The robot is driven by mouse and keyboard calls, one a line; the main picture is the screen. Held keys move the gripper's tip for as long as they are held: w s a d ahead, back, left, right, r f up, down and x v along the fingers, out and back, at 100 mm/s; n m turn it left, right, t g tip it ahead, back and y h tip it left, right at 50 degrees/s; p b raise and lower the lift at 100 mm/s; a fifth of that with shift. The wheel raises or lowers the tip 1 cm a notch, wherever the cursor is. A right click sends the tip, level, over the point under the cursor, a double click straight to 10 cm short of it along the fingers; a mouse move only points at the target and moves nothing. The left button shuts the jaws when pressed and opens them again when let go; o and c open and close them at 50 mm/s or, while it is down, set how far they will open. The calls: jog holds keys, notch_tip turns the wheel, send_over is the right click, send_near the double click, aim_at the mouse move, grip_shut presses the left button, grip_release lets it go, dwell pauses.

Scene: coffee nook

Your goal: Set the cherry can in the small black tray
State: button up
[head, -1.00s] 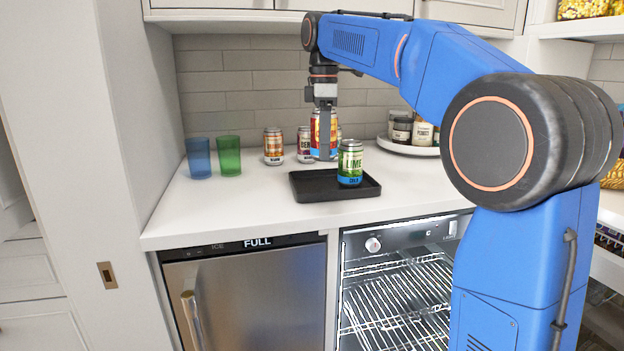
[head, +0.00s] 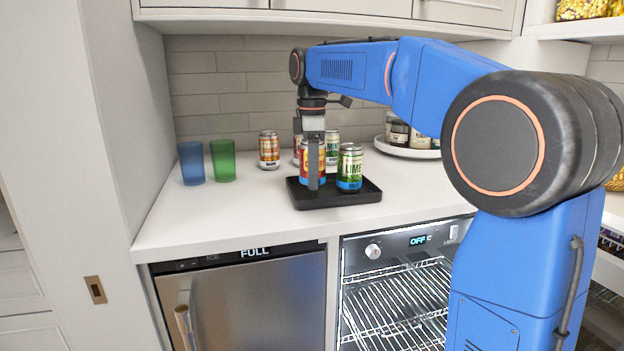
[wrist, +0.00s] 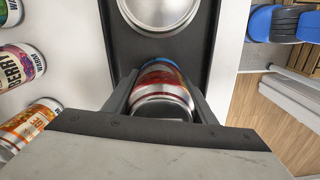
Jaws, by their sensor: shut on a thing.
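My gripper (head: 313,180) points down and is shut on the cherry can (head: 304,158), which has a red, yellow and blue label. The can is upright inside the outline of the small black tray (head: 345,202), in its left part. I cannot tell whether its base touches the tray floor. In the wrist view the cherry can (wrist: 162,92) sits between both fingers over the dark tray (wrist: 118,50). A green lime can (head: 349,167) stands in the tray to its right, close by. One finger hides part of the cherry can.
Behind the tray stand an orange can (head: 269,150), a berry can (wrist: 22,64), partly hidden in the head view, and a green-and-white can (head: 332,146). Blue (head: 191,162) and green (head: 223,160) cups stand left. A round tray (head: 405,150) with jars is at the back right.

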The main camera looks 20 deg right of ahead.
aim_at(303, 147)
jog(key=shift+f, duration=0.8)
jog(key=shift+f, duration=0.15)
jog(key=o, duration=1.4)
notch_tip(303, 147, up, 12)
jog(key=shift+r, duration=0.15)
